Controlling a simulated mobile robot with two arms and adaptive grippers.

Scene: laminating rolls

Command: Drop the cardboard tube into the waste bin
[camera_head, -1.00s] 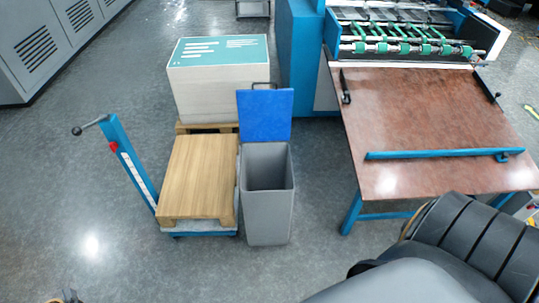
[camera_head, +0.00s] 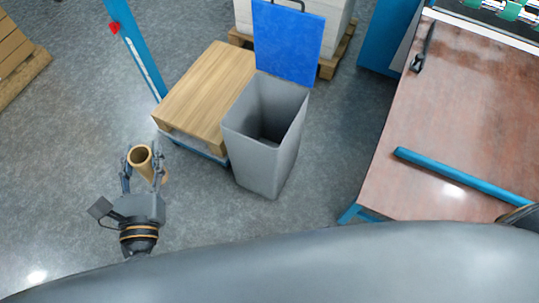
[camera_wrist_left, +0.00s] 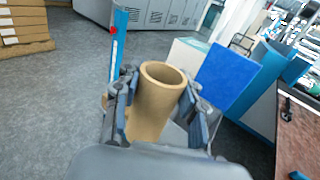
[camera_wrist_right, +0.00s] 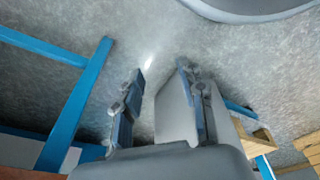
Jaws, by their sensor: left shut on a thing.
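The cardboard tube (camera_head: 139,158) is a short, hollow brown cylinder, upright with its open end up. It also shows in the left wrist view (camera_wrist_left: 156,104). My left gripper (camera_head: 143,164) is shut on it, one finger on each side. The grey waste bin (camera_head: 256,163) stands to the right of this gripper in the head view, its blue lid (camera_head: 288,42) raised and its mouth open. Tube and bin are apart. My right gripper (camera_wrist_right: 160,70) shows only in its wrist view, fingers spread and empty.
A wooden-topped trolley (camera_head: 207,88) with a blue post (camera_head: 136,50) stands left of the bin. A brown table (camera_head: 440,120) with a blue bar (camera_head: 450,174) is at right. Stacked boxes (camera_head: 12,50) sit far left. Floor around my left gripper is clear.

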